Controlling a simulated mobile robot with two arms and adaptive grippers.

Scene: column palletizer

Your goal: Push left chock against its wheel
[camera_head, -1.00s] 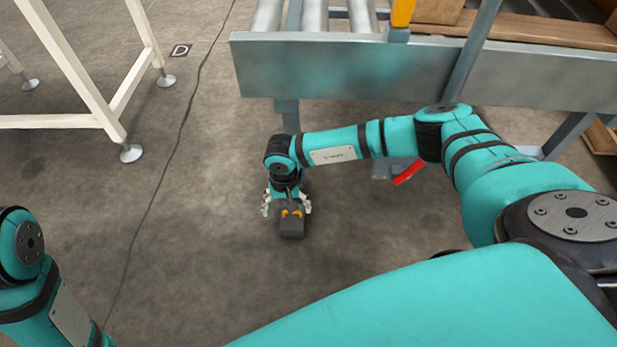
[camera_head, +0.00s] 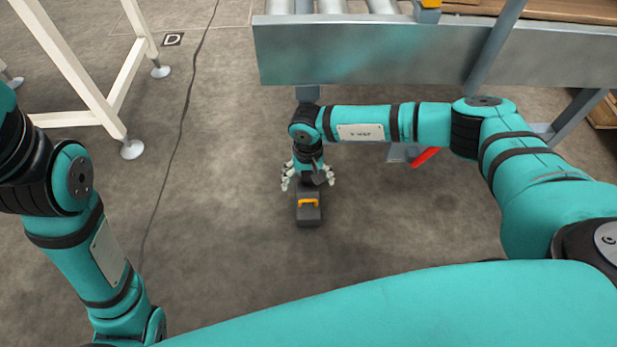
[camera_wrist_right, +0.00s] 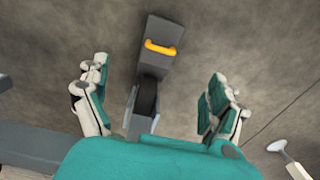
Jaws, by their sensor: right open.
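The chock (camera_head: 309,214) is a dark grey block with an orange handle, on the floor below the conveyor's end. In the right wrist view the chock (camera_wrist_right: 169,30) lies in line with a black wheel (camera_wrist_right: 147,96) in a grey mount. The two look close together; I cannot tell whether they touch. My right gripper (camera_head: 308,181) is open, at the chock's conveyor-side end. In the wrist view its fingers (camera_wrist_right: 156,110) stand apart on either side of the wheel, holding nothing. In the head view the gripper hides the wheel. My left arm shows at the left, its gripper out of view.
The metal conveyor frame (camera_head: 370,55) runs across the top, above my right forearm. A red pedal-like part (camera_head: 426,157) lies behind that arm. A white frame stand (camera_head: 75,75) is at upper left, with a cable (camera_head: 184,115) on the floor. The floor around the chock is clear.

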